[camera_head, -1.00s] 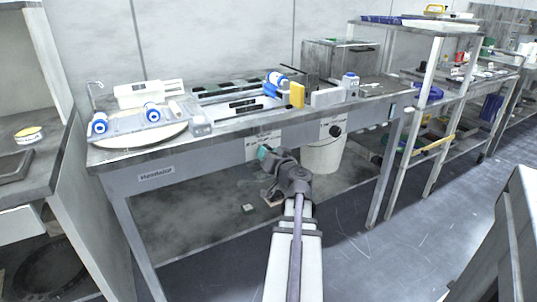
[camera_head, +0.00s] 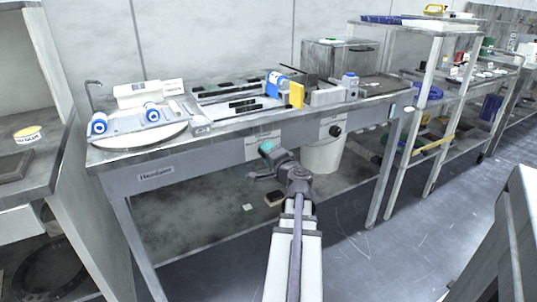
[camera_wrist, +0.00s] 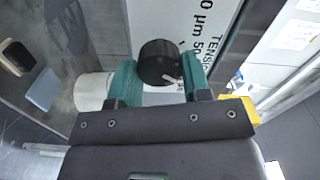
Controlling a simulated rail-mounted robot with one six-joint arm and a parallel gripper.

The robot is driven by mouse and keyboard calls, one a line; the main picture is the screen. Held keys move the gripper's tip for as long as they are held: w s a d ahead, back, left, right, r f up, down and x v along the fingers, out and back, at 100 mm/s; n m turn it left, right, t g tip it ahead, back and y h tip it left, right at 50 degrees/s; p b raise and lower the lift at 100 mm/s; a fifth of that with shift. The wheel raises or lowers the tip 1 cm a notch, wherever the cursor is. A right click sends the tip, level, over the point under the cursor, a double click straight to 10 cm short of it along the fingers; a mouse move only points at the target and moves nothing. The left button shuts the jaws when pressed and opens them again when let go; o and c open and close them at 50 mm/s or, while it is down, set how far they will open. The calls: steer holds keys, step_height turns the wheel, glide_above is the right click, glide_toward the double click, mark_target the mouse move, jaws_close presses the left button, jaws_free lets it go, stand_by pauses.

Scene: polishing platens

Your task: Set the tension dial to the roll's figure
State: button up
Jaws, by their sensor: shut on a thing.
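The black tension dial (camera_wrist: 158,60) stands on a white plate (camera_wrist: 195,22) printed with "TENSION" and figures, only partly readable, in the wrist view. A light pointer mark shows on the dial. My gripper (camera_wrist: 160,76) has its two teal fingers on either side of the dial, shut on it. In the head view my gripper (camera_head: 266,148) is at the left white plate (camera_head: 252,154) on the bench front, and hides the dial there. A blue-and-white roll (camera_head: 278,82) sits on the bench top above; its figure is too small to read.
A second black knob (camera_head: 335,131) sits on another plate to the right. A white bucket (camera_head: 322,156) stands below it. Two blue-and-white cylinders (camera_head: 99,124) (camera_head: 152,111) lie at the bench's left. A dark-topped block (camera_head: 274,199) lies on the lower shelf.

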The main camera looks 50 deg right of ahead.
steer(key=shift+m, duration=0.9)
steer(key=o, duration=0.9)
steer(key=shift+o, duration=0.2)
steer(key=shift+s, duration=0.1)
